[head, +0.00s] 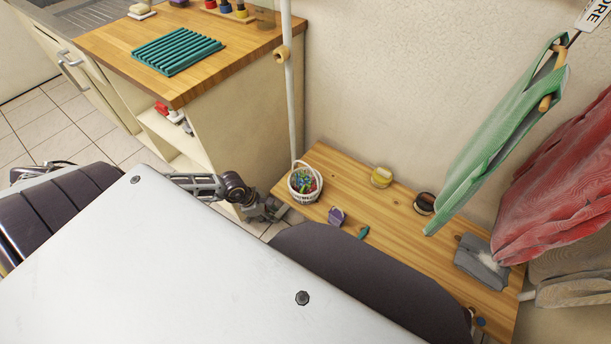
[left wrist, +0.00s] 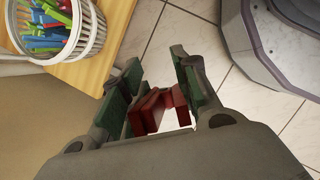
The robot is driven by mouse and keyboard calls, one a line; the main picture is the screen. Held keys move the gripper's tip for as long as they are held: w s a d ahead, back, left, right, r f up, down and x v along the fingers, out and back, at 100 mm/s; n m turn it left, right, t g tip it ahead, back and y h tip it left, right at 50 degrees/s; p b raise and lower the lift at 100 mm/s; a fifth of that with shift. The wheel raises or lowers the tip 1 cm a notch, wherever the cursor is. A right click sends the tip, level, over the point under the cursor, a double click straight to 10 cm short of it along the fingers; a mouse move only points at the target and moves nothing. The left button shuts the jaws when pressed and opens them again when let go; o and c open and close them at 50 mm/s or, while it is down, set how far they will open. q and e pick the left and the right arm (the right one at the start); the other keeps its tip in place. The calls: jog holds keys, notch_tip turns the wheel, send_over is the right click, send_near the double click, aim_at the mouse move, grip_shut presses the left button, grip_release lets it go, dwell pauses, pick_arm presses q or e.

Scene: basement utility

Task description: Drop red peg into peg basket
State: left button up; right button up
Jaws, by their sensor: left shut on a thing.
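The white peg basket (head: 303,195), with colourful pegs inside, stands upright at the left end of a wooden bench; it also shows at the top left of the left wrist view (left wrist: 92,32). My left gripper (head: 278,209) is just left of the basket and slightly nearer, beside the bench's end. In the left wrist view my left gripper (left wrist: 156,82) is shut on a red peg (left wrist: 152,108) between its green-padded fingers. The peg is apart from the basket, over the tiled floor. In the head view the gripper hides the peg. My right gripper is not in view.
A thin white pole (head: 289,100) rises behind the basket. A wooden counter (head: 110,55) stands at upper left.

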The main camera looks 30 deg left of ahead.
pick_arm(q)
jog(key=shift+w+d+r+n+t+y, duration=0.15)
jog(key=shift+w+d+n+t+y, duration=0.3)
jog(key=shift+n, duration=1.05)
jog(key=shift+w+d+r+n+t+y, duration=0.1)
jog(key=shift+w+n+y, duration=0.45)
jog(key=shift+n, duration=0.95)
jog(key=shift+w+d+r+n+t+y, duration=0.25)
jog(key=shift+n+y, duration=0.45)
jog(key=shift+n, duration=0.8)
jog(key=shift+f, duration=0.1)
jog(key=shift+w, duration=0.1)
